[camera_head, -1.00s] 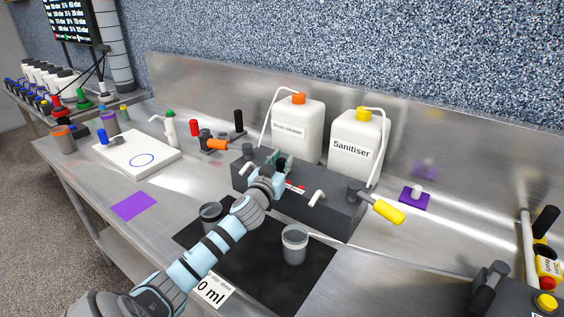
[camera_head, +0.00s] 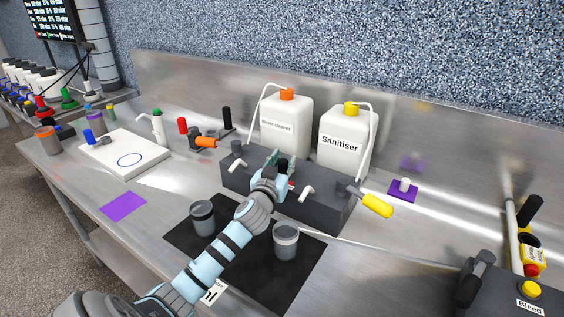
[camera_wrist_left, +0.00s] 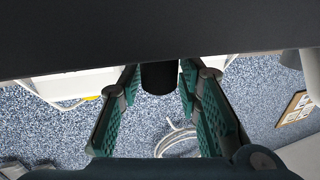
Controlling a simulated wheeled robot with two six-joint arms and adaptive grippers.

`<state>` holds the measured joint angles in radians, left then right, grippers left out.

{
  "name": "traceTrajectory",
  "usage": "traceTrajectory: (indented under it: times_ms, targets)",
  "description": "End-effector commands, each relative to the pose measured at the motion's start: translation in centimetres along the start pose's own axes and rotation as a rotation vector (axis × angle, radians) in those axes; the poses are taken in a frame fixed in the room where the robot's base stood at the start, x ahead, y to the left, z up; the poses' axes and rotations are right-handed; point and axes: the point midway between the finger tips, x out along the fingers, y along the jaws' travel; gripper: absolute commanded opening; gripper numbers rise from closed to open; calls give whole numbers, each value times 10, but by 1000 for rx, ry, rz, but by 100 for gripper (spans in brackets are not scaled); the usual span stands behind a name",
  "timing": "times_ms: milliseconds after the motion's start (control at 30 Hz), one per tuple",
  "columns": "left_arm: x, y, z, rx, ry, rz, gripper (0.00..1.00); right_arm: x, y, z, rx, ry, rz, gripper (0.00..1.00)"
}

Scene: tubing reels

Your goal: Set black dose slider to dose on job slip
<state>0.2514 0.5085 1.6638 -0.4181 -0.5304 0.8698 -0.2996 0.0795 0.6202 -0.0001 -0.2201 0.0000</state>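A dark dosing box (camera_head: 325,213) stands at the back of the bench in the head view, with white spouts on its front. My left gripper (camera_head: 283,163) is over the middle of this box, and my arm hides part of its front. In the left wrist view, the green-padded fingers (camera_wrist_left: 159,88) are open on either side of a black knob (camera_wrist_left: 159,78), apparently the dose slider, with small gaps showing. The slider's scale is not visible. The job slip (camera_head: 213,293) is mostly hidden under my left arm; its dose cannot be read fully. My right gripper is not in view.
A Room cleaner bottle (camera_head: 287,125) and a Sanitiser bottle (camera_head: 347,140) stand behind the box. A yellow-handled lever (camera_head: 377,205) sticks out at its right. Two grey cups (camera_head: 286,241) stand on the black mat (camera_head: 245,275). A purple mat (camera_head: 123,205) lies left.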

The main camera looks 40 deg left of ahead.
Motion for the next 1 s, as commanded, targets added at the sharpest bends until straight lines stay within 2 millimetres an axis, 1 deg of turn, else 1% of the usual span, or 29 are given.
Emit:
traceTrajectory:
  times_ms: [300, 400, 467, 567, 700, 800, 900, 1000]
  targets:
    - [0, 0, 0, 1, 0, 0, 44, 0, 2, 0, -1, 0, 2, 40]
    - [-7, 0, 0, 2, 0, 1, 44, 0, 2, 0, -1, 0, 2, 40]
    - [-17, 0, 1, 3, 0, 1, 44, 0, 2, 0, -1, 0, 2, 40]
    - [-42, 0, 1, 5, -1, 3, 44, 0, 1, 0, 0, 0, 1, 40]
    - [-82, 0, 1, 4, -2, 3, 44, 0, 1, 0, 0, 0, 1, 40]
    - [-104, 0, 1, 2, -2, 3, 44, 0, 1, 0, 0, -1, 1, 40]
    - [-117, 0, 0, 1, 0, 2, 44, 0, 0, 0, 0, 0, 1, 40]
    - [-121, 0, 0, 1, 0, 0, 44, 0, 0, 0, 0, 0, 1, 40]
